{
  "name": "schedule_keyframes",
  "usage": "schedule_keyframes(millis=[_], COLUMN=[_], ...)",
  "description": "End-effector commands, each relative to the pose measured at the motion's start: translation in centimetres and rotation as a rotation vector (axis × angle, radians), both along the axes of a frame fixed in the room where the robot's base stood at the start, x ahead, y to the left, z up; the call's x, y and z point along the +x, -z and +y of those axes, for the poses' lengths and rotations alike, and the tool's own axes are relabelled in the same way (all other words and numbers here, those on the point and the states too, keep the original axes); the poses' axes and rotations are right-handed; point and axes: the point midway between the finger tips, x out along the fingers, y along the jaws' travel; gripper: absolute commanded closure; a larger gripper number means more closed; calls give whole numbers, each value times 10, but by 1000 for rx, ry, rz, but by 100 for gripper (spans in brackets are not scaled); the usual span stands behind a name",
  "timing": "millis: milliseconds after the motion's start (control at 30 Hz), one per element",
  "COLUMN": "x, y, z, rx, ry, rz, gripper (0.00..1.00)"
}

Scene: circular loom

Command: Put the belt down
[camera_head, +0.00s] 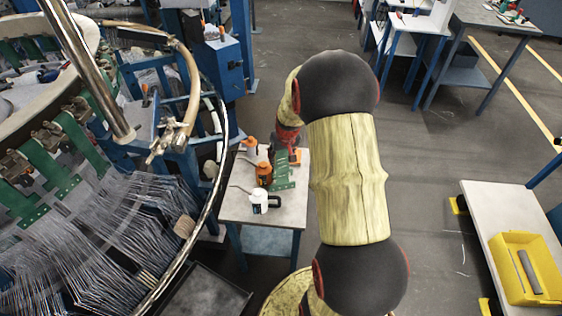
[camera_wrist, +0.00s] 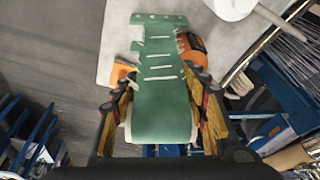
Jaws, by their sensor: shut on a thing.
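The belt is a green slotted strip. In the wrist view the belt (camera_wrist: 160,112) lies between the two fingers of my gripper (camera_wrist: 163,105), which is shut on it. Its far end reaches over the light table top. In the head view the belt (camera_head: 283,172) shows at the right side of the small table (camera_head: 233,211), and my arm hides part of the gripper. I cannot tell whether the belt touches the table top.
Orange oil cans (camera_head: 263,174) and a white bottle with a black handle (camera_head: 260,200) stand close beside the belt. The loom (camera_head: 60,190) fills the left. A bench with a yellow tray (camera_head: 508,252) is at the right.

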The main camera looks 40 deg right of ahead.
Motion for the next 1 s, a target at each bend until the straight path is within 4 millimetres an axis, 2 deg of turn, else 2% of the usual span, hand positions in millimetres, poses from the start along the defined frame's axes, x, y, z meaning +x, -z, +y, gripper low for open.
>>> schedule_keyframes(millis=[400, 767, 1000], x=[0, 1, 0], y=[0, -7, -37], z=[0, 0, 0], rx=[0, -1, -2], ry=[0, 0, 0], rz=[-1, -2, -4], gripper=[90, 91, 91])
